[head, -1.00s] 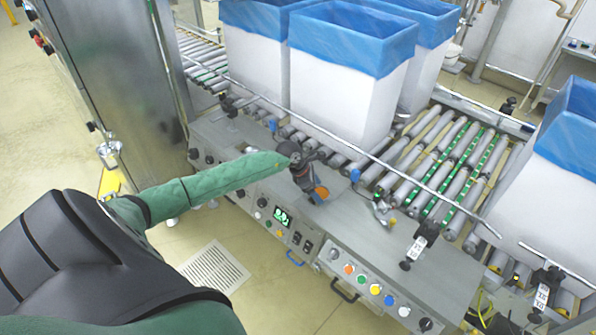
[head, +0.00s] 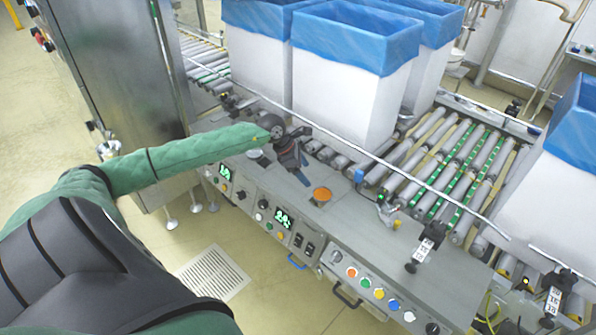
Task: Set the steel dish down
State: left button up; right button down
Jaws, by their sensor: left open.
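A small round dish (head: 322,195) with an orange top or filling sits on the grey console ledge; how much of it is steel is too small to tell. My left gripper (head: 302,173) is open and empty, just above and to the left of this dish, apart from it, with its fingers pointing down toward the ledge. A small pale metallic item (head: 258,157) stands on the ledge beside my left forearm, partly hidden by it. My right gripper is not in view.
The console (head: 240,180) has displays, switches and coloured buttons along its front. Behind a thin metal rail, white boxes (head: 340,100) with blue liners stand on a roller conveyor (head: 440,165). A small clamp-like fitting (head: 385,212) stands right of the dish. A steel cabinet (head: 125,80) rises at left.

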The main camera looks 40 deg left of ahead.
pick_arm(q)
jog(key=s+d+r+n+t+h, duration=0.1)
jog(key=s+d+r+n+t, duration=0.1)
jog(key=d+n+t, duration=0.7)
jog(key=s+d+r+n+t+h, duration=0.15)
jog(key=d+n+t, duration=0.35)
jog(key=d+n, duration=0.75)
jog(key=s+d+f+n+g+y, duration=0.1)
jog(key=s+f+n+g+y, duration=0.2)
jog(key=s+f+n+y, duration=0.35)
jog(key=s+d+f+n+g+y, duration=0.1)
jog(key=s+f+n+g+y, duration=0.25)
jog(key=s+n, duration=0.5)
jog(key=s+d+f+n+g+h, duration=0.1)
jog(key=s+d+f+n+g, duration=0.1)
jog(key=s+d+g, duration=0.3)
jog(key=s+d+f+n+g+h, duration=0.1)
jog(key=s+d+n+g, duration=0.3)
jog(key=s, duration=1)
jog(key=shift+d+f+n+g+h, duration=0.35)
jog(key=shift+d+n+h, duration=0.35)
jog(key=shift+d, duration=0.45)
